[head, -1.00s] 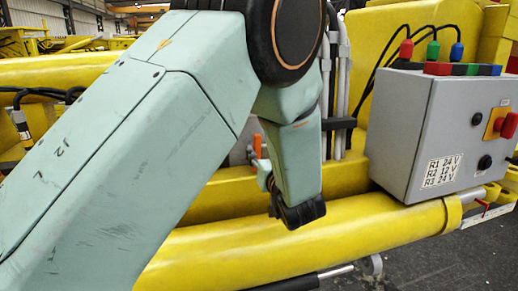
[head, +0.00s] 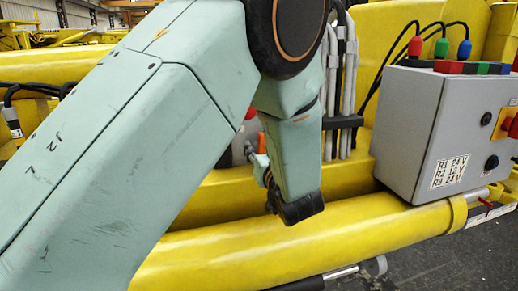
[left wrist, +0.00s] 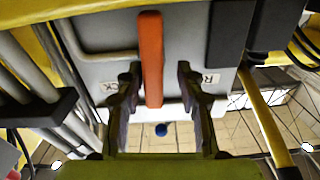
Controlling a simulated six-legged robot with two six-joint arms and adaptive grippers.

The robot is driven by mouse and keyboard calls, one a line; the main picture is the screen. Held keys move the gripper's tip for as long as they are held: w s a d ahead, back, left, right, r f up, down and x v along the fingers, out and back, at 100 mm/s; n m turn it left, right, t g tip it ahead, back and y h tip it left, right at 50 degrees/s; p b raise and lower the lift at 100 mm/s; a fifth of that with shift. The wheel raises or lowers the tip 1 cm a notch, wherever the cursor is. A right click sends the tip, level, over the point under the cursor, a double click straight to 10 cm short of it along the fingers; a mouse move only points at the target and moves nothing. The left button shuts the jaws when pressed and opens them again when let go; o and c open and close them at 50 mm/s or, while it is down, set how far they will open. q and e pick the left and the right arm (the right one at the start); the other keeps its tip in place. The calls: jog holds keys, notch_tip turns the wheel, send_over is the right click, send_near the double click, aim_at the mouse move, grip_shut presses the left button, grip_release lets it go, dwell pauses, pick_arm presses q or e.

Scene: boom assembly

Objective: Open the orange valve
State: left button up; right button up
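The orange valve handle (left wrist: 151,60) shows in the left wrist view as a long bar in front of a grey panel. My left gripper (left wrist: 160,68) is open, with one finger on each side of the bar in the picture. The bar appears nearer the left finger; I see no clear contact, and the depth between them is hard to judge. In the head view a small orange piece (head: 262,143) shows just left of my left wrist, which hides most of that area. The left fingers are largely hidden there. My right gripper is not in view.
A grey electrical box (head: 425,135) with red, green and blue plugs stands at the right. A yellow cylinder (head: 370,233) runs below my left wrist. Grey pipes (head: 347,90) rise close beside the wrist. Labels (left wrist: 212,78) flank the bar in the wrist view.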

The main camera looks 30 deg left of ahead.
pick_arm(q)
jog(key=shift+w+d+f, duration=0.15)
jog(key=shift+w+d, duration=0.1)
jog(key=shift+w, duration=0.2)
jog(key=c, duration=0.4)
jog(key=shift+s+a, duration=0.2)
grip_shut()
jog(key=shift+w+d+n+b, duration=0.1)
jog(key=shift+n+b, duration=0.35)
jog(key=shift+n, duration=0.05)
jog(key=o, duration=0.6)
grip_release()
jog(key=r, duration=1)
jog(key=shift+s, duration=0.2)
jog(key=shift+w, duration=0.1)
